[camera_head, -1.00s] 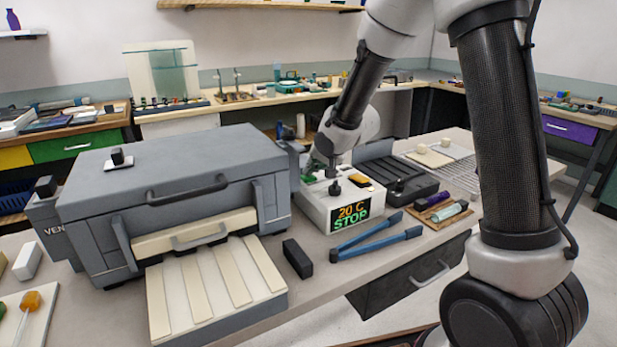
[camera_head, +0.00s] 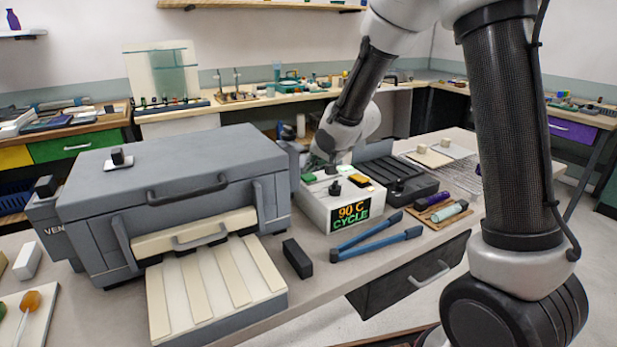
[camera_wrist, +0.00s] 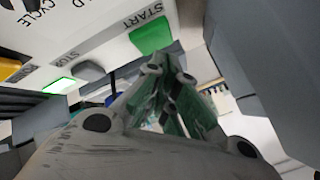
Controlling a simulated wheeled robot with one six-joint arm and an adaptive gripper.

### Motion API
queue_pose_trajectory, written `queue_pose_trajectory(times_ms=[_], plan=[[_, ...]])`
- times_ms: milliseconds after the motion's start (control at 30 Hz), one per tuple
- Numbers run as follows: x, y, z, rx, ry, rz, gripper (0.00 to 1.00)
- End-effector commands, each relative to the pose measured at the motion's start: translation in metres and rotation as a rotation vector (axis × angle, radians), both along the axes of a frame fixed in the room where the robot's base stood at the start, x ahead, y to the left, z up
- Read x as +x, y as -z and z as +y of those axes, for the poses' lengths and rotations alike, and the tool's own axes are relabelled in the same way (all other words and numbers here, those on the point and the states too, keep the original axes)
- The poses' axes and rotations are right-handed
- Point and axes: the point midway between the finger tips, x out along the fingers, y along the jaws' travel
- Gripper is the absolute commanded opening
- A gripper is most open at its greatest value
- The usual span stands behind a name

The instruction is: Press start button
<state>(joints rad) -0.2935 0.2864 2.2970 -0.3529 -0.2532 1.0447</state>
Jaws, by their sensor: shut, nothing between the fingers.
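The white control box (camera_head: 318,209) stands right of the grey oven. Its display (camera_head: 350,214) reads "90 C CYCLE". The green start button (camera_head: 309,178) is on its top at the left; in the wrist view the green button (camera_wrist: 151,37) sits beside the word START. My gripper (camera_head: 318,164) is shut and empty above the back left of the box. In the wrist view my gripper's fingertips (camera_wrist: 166,66) are close to the start button but look apart from it. A green lamp (camera_wrist: 58,86) near the label STOP is lit.
The grey oven (camera_head: 180,185) stands close on the left. A black knob (camera_head: 335,187) and an orange button (camera_head: 357,180) are on the box top. A dark grey tray unit (camera_head: 405,186) stands to the right.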

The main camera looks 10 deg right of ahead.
Motion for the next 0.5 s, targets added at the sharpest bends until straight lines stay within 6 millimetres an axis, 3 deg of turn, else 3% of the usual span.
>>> queue_pose_trajectory(times_ms=[500], plan=[[0.0,-0.013,0.0,0.0,-0.001,-0.003,0.0]])
